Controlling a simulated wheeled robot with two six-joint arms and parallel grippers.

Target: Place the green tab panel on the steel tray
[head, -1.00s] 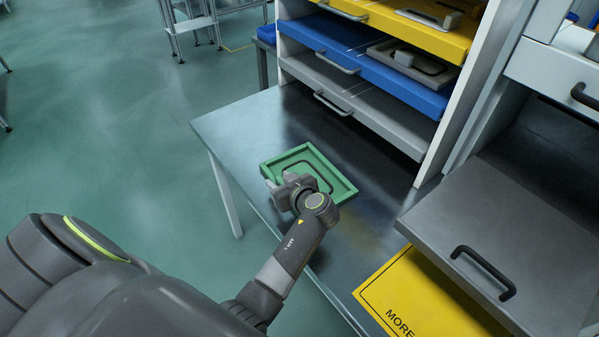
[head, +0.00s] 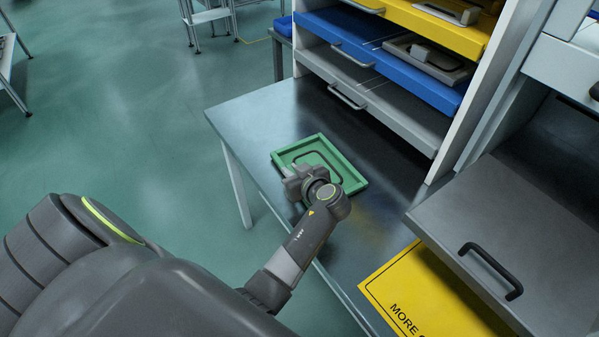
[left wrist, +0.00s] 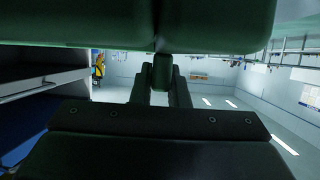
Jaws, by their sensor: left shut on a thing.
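The green tab panel (head: 335,162) is a square green piece with a raised rim and a dark loop on its face. It is over the steel-grey top (head: 250,118) of a bench in the head view; I cannot tell whether it touches it. My left gripper (head: 294,182) is shut on the panel's near left edge. In the left wrist view the panel's dark green surface (left wrist: 220,25) fills the top, close to the camera. My right gripper is not in view.
A rack with yellow (head: 440,25), blue (head: 375,60) and grey (head: 385,110) drawers stands behind the bench. At right a grey drawer (head: 520,220) with a black handle juts out. A yellow sign (head: 410,285) lies below it. The bench's left part is clear.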

